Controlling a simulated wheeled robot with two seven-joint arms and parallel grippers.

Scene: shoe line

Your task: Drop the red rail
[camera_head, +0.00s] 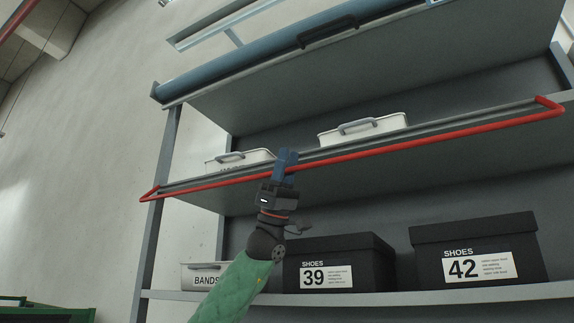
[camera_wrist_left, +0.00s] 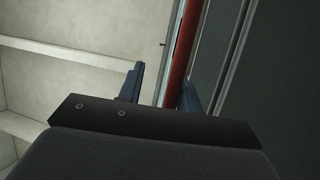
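The red rail (camera_head: 400,146) is a long thin bar with bent ends, running along the front edge of the middle shelf in the head view. My left gripper (camera_head: 285,160) reaches up from below to the rail, left of its middle. In the left wrist view the red rail (camera_wrist_left: 181,55) passes between the two blue fingers of the left gripper (camera_wrist_left: 162,88). The fingers stand apart. The rail lies close to the right finger, with a clear gap to the left one. My right gripper is not in view.
White boxes with grey handles (camera_head: 362,129) stand on the middle shelf (camera_head: 460,165) behind the rail. Black shoe boxes marked 39 (camera_head: 370,253) and 42 (camera_head: 480,235) and a white BANDS box (camera_head: 190,275) stand on the lower shelf. A blue rail (camera_head: 260,60) runs along the top shelf.

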